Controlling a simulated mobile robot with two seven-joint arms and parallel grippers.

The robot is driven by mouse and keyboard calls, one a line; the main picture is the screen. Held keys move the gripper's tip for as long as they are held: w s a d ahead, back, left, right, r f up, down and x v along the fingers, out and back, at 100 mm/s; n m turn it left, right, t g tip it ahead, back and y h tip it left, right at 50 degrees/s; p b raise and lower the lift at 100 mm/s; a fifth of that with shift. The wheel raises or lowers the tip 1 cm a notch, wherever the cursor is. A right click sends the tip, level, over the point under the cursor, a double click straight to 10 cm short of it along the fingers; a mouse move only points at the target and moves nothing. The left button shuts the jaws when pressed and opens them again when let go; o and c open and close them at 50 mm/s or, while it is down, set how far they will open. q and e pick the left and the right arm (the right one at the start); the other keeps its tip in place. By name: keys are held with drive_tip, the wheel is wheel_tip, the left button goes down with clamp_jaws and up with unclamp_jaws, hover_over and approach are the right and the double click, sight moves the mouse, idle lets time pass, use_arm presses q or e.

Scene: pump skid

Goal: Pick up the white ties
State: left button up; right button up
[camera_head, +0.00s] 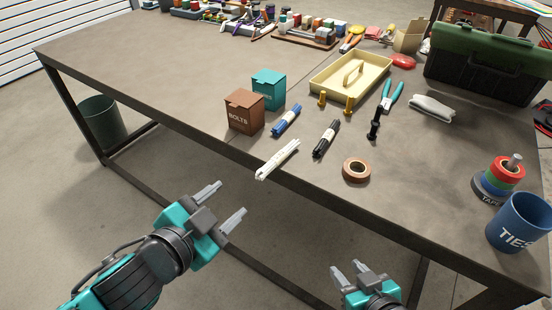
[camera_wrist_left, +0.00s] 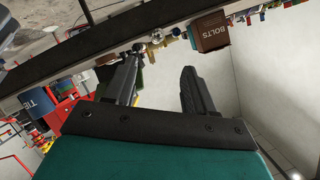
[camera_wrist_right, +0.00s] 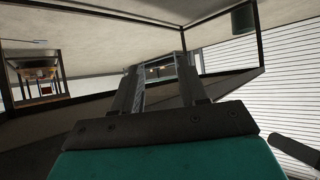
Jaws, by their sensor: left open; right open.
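The white ties (camera_head: 278,159) lie as a bundle at the front edge of the table, with one end close to the edge. My left gripper (camera_head: 227,205) is open and empty in front of the table, below and left of the ties. Its two fingers also show apart in the left wrist view (camera_wrist_left: 158,85). My right gripper (camera_head: 352,274) is open and empty, low in front of the table, right of the left gripper. Its fingers show in the right wrist view (camera_wrist_right: 160,82).
Blue ties (camera_head: 286,121) and black ties (camera_head: 326,138) lie behind the white ones. A brown BOLTS box (camera_head: 244,111), a teal box (camera_head: 269,89), a tape roll (camera_head: 356,170) and a yellow tray (camera_head: 373,72) stand around. A blue TIES cup (camera_head: 519,222) is at the right.

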sight(257, 178)
use_arm(q)
drive_tip(key=b+x, duration=0.1)
drive_tip(key=x, duration=1)
drive_tip(key=shift+w+d+f+b, duration=0.1)
drive_tip(key=shift+d+f+b, duration=0.15)
drive_tip(key=shift+b, duration=0.1)
drive_tip(key=shift+c, duration=0.5)
clamp_jaws()
